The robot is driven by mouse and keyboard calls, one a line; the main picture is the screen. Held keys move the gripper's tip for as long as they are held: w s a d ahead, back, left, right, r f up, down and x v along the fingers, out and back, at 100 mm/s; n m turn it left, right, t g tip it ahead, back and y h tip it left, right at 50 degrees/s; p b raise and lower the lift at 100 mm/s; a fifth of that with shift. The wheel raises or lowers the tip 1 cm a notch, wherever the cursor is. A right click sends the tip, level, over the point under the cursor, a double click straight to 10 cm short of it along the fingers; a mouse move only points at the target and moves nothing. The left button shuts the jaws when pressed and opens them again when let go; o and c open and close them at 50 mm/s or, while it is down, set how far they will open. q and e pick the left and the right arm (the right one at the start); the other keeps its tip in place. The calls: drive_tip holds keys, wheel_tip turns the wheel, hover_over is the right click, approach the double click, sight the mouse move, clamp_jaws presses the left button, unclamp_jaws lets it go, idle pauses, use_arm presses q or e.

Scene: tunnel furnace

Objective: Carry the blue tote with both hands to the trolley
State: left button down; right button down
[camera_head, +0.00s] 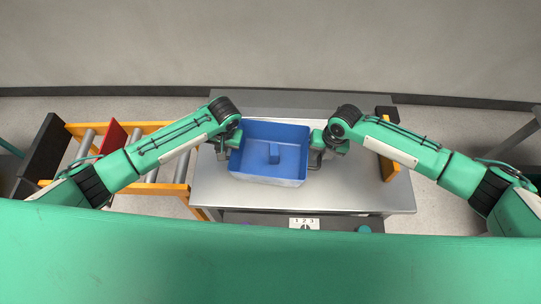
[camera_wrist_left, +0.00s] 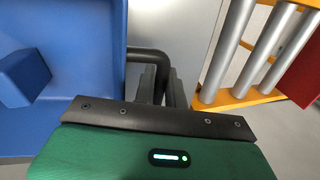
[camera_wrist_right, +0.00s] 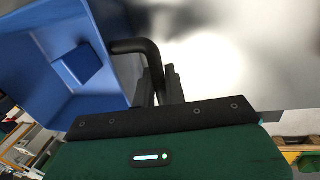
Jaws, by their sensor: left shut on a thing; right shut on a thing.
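The blue tote (camera_head: 285,131) is an open box with a small blue block (camera_head: 274,153) inside. It is over the grey metal table (camera_head: 350,190); I cannot tell whether it touches the top. My left gripper (camera_head: 226,143) is at its left side, shut on the dark tote handle (camera_wrist_left: 150,62), which shows in the left wrist view. My right gripper (camera_head: 318,150) is at its right side, shut on the other dark handle (camera_wrist_right: 140,50), seen in the right wrist view. I cannot make out a trolley for certain.
An orange-framed roller conveyor (camera_head: 150,170) with a red plate (camera_head: 112,138) stands left of the table. An orange upright piece (camera_head: 388,165) is at the table's right end. A card marked 1 2 3 (camera_head: 304,223) is at the front. Bare tabletop lies right of the tote.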

use_arm(q)
drive_tip(key=shift+r, duration=0.15)
use_arm(e)
drive_tip(key=shift+r, duration=0.15)
